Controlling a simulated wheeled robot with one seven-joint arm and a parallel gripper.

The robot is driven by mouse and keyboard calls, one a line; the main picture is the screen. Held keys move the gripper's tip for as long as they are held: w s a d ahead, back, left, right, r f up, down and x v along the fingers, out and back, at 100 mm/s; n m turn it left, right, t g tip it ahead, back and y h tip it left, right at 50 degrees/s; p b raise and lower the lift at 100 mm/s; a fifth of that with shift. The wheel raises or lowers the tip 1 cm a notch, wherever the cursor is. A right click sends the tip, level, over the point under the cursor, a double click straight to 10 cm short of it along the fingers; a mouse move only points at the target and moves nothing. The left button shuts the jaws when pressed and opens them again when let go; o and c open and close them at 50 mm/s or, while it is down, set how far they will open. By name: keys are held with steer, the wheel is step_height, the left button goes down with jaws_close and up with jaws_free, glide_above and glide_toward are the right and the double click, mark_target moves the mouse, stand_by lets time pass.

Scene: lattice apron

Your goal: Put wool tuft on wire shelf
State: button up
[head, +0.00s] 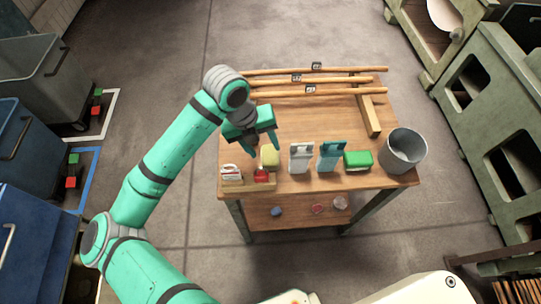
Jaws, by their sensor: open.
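My gripper (265,149) is open over the left part of a wooden table. A pale yellow block-like thing (270,157) sits just below and between its fingers; I cannot tell whether they touch it. I cannot make out a wool tuft for certain. A small pale, whitish lump (340,202) on the table's lower shelf (295,212) could be one, but it is too small to tell. No wire shelf is clearly seen; the lower shelf looks like wood.
The wooden table (310,130) carries several long rods at the back, a red thing (262,175) in a wooden holder, a white dispenser (301,157), a teal one (330,156), a green block (358,160) and a metal bucket (403,151). Bins stand left, green machinery right.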

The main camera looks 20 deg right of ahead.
mark_target(268, 154)
steer(key=x, duration=0.5)
steer(key=shift+r, duration=0.1)
steer(key=shift+c, duration=0.2)
steer(key=c, duration=0.7)
steer(key=shift+r, duration=0.15)
